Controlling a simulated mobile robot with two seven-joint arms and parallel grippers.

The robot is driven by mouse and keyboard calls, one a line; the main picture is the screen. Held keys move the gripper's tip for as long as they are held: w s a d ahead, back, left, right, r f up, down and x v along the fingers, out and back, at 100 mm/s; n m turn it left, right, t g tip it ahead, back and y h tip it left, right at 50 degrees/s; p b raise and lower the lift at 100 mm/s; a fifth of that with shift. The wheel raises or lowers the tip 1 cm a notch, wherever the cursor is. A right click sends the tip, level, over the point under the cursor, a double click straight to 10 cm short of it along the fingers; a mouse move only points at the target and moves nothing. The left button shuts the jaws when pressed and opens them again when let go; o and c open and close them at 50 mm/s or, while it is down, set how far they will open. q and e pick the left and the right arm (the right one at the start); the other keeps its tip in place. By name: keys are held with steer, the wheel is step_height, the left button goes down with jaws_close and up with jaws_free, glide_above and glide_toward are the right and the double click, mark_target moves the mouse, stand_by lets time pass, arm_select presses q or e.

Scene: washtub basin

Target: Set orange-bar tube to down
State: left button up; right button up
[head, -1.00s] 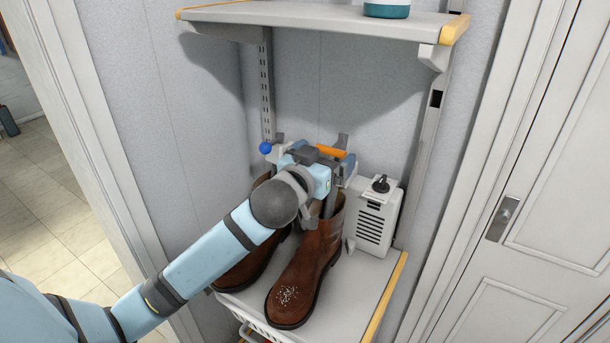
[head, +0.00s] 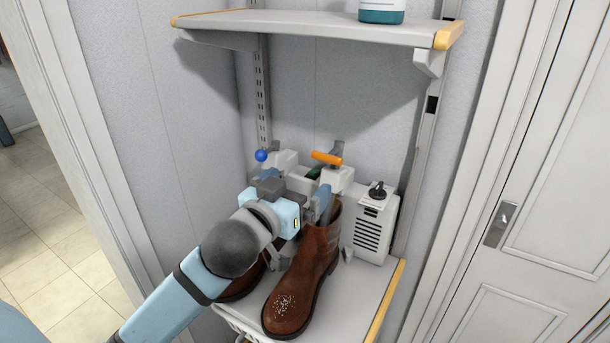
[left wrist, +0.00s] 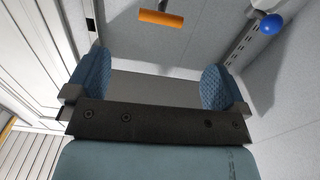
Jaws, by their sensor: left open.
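The orange bar (head: 327,158) lies roughly level on top of a light-grey tube head (head: 337,177), above the right brown boot (head: 303,265). The lower part of this tube is hidden by the boot and my gripper. A second tube head (head: 284,162) with a blue ball (head: 261,155) stands to its left. My left gripper (head: 297,187) is open and empty, in front of and below the orange bar, apart from it. In the left wrist view, the orange bar (left wrist: 161,18) is beyond the spread blue fingers (left wrist: 155,85), with the blue ball (left wrist: 271,24) at upper right. My right gripper is not in view.
A white vented box with a black knob (head: 371,222) stands right of the boots on the lower shelf (head: 362,300). The upper shelf (head: 300,25) overhangs the tubes and carries a white and teal container (head: 382,12). A white door (head: 545,200) is at right.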

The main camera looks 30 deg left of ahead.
mark_target(325, 160)
arm_select(q)
steer(key=w+p, duration=0.1)
steer(key=w, duration=0.3)
steer(key=w+n+p, duration=0.1)
steer(key=w, duration=0.3)
steer(key=w+n+p, duration=0.1)
steer(key=w+p, duration=0.1)
steer(key=w, duration=0.3)
steer(key=shift+w+a+f, duration=0.1)
steer(key=shift+a, duration=0.3)
steer(key=shift+c, duration=0.5)
